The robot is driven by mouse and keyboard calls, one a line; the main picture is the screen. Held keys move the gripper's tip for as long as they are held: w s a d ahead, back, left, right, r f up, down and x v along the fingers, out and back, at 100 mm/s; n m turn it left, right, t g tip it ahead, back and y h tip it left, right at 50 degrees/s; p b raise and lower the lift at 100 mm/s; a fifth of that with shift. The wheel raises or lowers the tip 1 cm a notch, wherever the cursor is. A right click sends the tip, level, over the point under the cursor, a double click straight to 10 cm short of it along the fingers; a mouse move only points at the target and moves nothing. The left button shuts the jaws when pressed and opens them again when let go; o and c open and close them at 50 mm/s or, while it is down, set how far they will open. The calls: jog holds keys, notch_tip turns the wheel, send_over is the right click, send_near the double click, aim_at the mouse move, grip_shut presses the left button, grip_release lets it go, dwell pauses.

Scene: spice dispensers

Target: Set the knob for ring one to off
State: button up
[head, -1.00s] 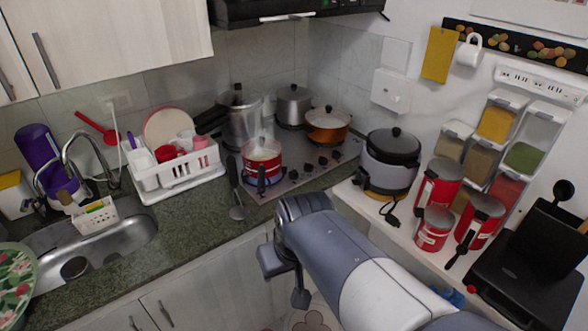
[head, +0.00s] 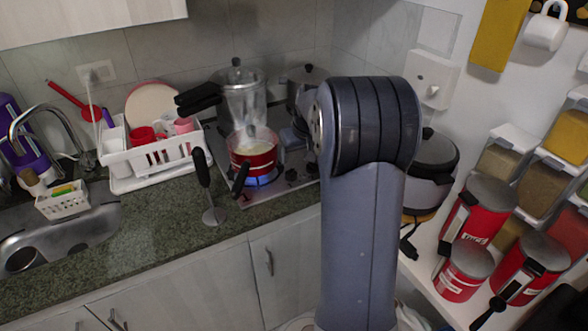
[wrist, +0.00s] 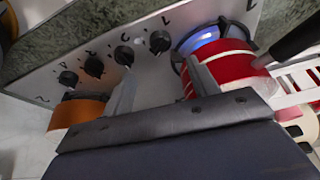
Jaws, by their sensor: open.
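The stove (head: 238,187) shows in the head view with a red pot (head: 250,157) on a ring with a lit blue flame (head: 262,180). In the wrist view, several black knobs line the steel panel (wrist: 85,45). The knob (wrist: 160,41) closest to the lit flame (wrist: 205,38) is beyond the space between my fingers; another knob (wrist: 124,55) is beside it. The small knob markings are hard to read. My gripper (wrist: 162,88) is open and empty, over the stove, with the red pot (wrist: 222,62) close to one finger. My arm hides much of the stove in the head view.
A tall pot (head: 242,100) and a grey pot (head: 303,82) stand at the back. A dish rack (head: 160,155) is left of the stove. A cooker (head: 432,165) and red canisters (head: 484,215) stand right of my arm. A black pot handle (wrist: 292,42) juts out in the wrist view.

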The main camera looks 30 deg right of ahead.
aim_at(292, 172)
jog(key=p+x, duration=0.1)
jog(key=x, duration=0.9)
jog(key=shift+s+a, duration=0.1)
jog(key=c, duration=1)
